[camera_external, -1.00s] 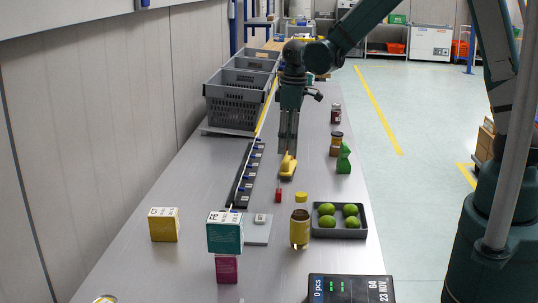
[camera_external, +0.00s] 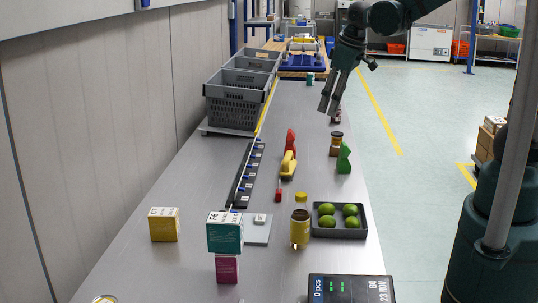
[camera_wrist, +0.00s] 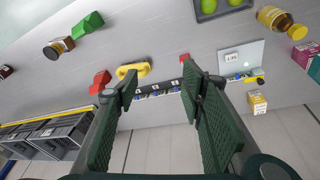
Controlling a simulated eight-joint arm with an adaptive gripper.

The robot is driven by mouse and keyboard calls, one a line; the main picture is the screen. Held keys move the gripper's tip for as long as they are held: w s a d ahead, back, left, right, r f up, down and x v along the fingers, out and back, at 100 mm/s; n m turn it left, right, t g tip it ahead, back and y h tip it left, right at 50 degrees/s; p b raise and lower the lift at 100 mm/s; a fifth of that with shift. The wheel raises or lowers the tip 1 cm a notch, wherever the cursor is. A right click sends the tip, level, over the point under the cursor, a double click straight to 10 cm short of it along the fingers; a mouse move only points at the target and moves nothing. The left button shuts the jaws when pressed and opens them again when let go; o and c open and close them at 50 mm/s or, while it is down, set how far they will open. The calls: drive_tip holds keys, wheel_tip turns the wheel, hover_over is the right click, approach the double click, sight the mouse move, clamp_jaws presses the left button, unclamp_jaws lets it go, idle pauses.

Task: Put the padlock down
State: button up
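My gripper (camera_external: 329,111) is in the air over the right side of the bench, beyond the green block. In the wrist view my gripper (camera_wrist: 160,76) has its fingers apart with nothing between them. I cannot tell surely which thing is the padlock. A small red item (camera_external: 278,195), padlock-like in size, lies on the bench beside the dark strip; it also shows in the wrist view (camera_wrist: 184,57). A yellow looped item (camera_external: 288,165) lies farther back, with a red angular block (camera_external: 291,140) behind it. My gripper is apart from all of these.
A green block (camera_external: 344,158) and a brown jar (camera_external: 336,144) stand at the right. A tray (camera_external: 364,222) of green fruit, a yellow jar (camera_external: 300,230) and boxes (camera_external: 164,225) are nearer. Grey crates (camera_external: 232,105) stand at the left. The bench's middle left is clear.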

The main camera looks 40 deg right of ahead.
drive_tip(key=s+d+r+m+t, duration=0.2)
drive_tip(key=s+d, duration=0.3)
drive_tip(key=s, duration=0.3)
drive_tip(key=s+d+r+m+t, duration=0.1)
drive_tip(key=s+d+r+m, duration=0.1)
drive_tip(key=s, duration=0.7)
drive_tip(key=shift+s+d+r+m+t+h, duration=0.15)
drive_tip(key=shift+d+r+m+t+h, duration=0.3)
drive_tip(key=shift+d, duration=0.95)
wheel_tip(320, 180, down, 10)
drive_tip(key=b, duration=1)
drive_tip(key=shift+r, duration=0.1)
